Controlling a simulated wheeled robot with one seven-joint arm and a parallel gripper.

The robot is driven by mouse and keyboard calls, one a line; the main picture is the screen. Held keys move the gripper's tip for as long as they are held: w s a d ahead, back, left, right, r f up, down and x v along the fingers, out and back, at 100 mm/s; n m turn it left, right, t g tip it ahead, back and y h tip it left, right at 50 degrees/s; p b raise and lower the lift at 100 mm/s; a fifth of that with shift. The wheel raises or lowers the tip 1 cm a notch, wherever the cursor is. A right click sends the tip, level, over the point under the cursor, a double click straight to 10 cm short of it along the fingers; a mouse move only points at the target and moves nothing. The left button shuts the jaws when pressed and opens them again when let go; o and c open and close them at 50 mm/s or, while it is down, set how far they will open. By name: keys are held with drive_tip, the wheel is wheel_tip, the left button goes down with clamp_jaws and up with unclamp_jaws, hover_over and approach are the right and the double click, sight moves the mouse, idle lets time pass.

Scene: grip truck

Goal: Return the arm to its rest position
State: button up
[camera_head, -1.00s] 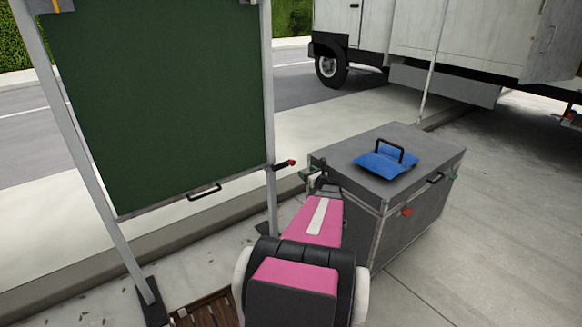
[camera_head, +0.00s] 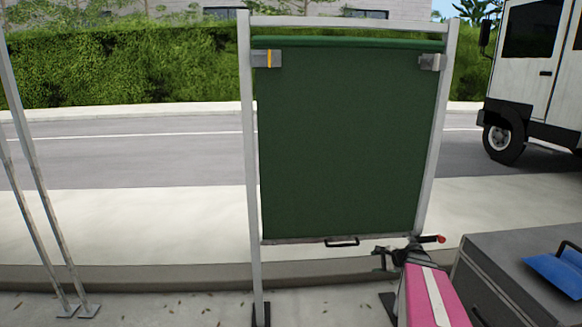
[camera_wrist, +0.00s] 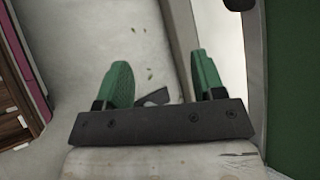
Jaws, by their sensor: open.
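My gripper (camera_head: 382,258) shows small and dark in the head view, just below the lower right corner of a green panel. My pink arm (camera_head: 432,296) with a white stripe rises from the bottom edge behind it. In the wrist view, my gripper (camera_wrist: 163,80) has its two green fingers wide apart. Nothing is held between them. Pale pavement lies beyond the fingers.
The green panel (camera_head: 345,145) hangs in a white upright frame near my gripper; a green surface (camera_wrist: 296,80) also fills the wrist view's right edge. A grey case (camera_head: 515,255) with a blue handled item (camera_head: 555,272) stands at right. A white truck (camera_head: 540,80) stands behind.

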drive_tip(key=s+a+r+n+g+h, duration=0.1)
drive_tip(key=s+a+n+g+h, duration=0.6)
drive_tip(key=s+a+n, duration=0.7)
drive_tip(key=shift+a+r+n+h, duration=0.4)
drive_tip(key=shift+a+n, duration=0.6)
drive_tip(key=shift+n, duration=0.1)
